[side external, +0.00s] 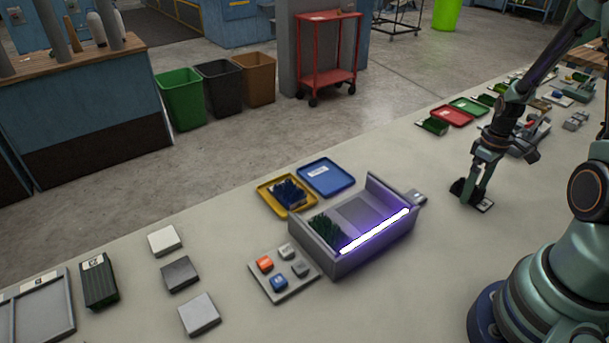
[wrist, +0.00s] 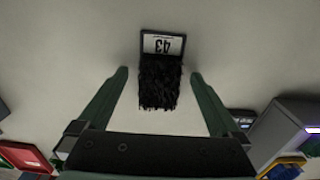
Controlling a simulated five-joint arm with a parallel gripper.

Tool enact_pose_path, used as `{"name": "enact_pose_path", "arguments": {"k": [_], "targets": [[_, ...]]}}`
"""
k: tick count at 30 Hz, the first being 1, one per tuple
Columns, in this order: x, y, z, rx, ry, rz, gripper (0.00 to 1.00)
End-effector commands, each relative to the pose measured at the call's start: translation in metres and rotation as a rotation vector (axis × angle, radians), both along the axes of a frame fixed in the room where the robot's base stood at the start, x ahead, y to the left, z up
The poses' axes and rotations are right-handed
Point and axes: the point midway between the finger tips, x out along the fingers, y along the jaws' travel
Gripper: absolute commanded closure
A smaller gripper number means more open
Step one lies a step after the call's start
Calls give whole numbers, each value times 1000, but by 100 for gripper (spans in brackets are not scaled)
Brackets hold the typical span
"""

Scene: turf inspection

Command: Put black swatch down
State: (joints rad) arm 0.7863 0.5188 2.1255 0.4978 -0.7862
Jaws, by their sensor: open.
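The black swatch (wrist: 158,82) lies on the bare table, a tuft of black turf on a dark backing with a white label that shows 43. In the wrist view it sits between the two fingers of my gripper (wrist: 158,80), with a gap on each side. The fingers are apart and hold nothing. In the side external view my gripper (side external: 470,190) is down at the table, right of the grey lighted box. The swatch's labelled end (side external: 485,206) shows there beside the fingers, which hide part of it.
The lighted grey box (side external: 335,262) holds a dark green swatch. A yellow tray (side external: 268,204) with a blue swatch and an empty blue tray (side external: 326,177) stand behind it. A button panel (side external: 283,274) is in front. Red (side external: 452,116) and green trays lie farther back. Table around the swatch is clear.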

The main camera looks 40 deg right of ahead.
Motion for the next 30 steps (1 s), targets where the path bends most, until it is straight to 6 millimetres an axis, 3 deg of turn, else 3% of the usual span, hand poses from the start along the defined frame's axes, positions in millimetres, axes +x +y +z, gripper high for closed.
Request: {"name": "enact_pose_path", "arguments": {"k": [8,15,16,17,30], "targets": [[0,0,-3,0,0,0,0],[0,0,-2,0,0,0,84],[0,0,-2,-1,-1,0,84],[0,0,-2,-1,-1,0,93],[1,-1,11,-3,-3,0,93]]}}
